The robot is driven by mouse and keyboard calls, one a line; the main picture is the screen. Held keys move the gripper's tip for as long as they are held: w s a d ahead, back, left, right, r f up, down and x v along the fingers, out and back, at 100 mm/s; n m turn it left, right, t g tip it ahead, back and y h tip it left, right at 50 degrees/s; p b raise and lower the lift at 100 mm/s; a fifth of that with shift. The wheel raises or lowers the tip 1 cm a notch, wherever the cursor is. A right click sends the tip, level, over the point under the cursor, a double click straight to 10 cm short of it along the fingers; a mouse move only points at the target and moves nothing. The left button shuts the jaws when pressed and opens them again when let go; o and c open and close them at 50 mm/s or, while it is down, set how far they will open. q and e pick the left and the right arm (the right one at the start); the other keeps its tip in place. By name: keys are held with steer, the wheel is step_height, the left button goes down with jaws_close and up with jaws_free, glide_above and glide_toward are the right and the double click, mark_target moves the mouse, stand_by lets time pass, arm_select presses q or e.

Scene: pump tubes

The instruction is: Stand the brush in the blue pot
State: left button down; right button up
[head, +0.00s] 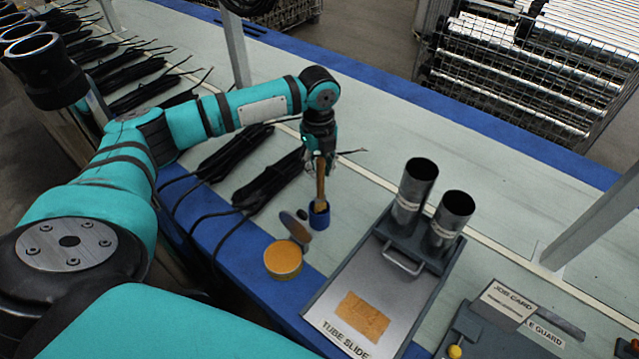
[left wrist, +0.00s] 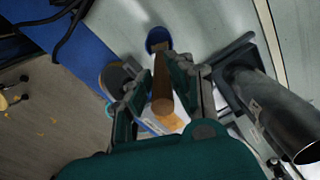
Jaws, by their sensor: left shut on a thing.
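My left gripper (head: 320,165) points down and is shut on the brown wooden handle of the brush (head: 320,186). The brush is close to upright, and its handle end (left wrist: 162,104) shows between the fingers in the left wrist view. The blue pot (head: 319,217) stands on the bench directly below the gripper. It also shows in the left wrist view (left wrist: 150,40). The brush's lower end meets the pot's mouth; I cannot tell how deep it is inside. The bristles are hidden. My right gripper is not in view.
A round tin with an orange top (head: 283,261) and a dark oval piece (head: 295,227) are close to the pot. The tube slide tray (head: 405,300) with two upright metal tubes (head: 416,184) is to the right. Black cable bundles (head: 270,178) lie to the left.

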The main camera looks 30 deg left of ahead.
mark_target(319, 181)
arm_select(q)
steer(key=shift+f, duration=2.8)
steer(key=c, duration=1.2)
jaws_free()
steer(key=shift+f, duration=0.1)
steer(key=shift+r, duration=0.25)
step_height(319, 181, up, 12)
steer(key=shift+f, duration=0.1)
steer(key=shift+s, duration=0.15)
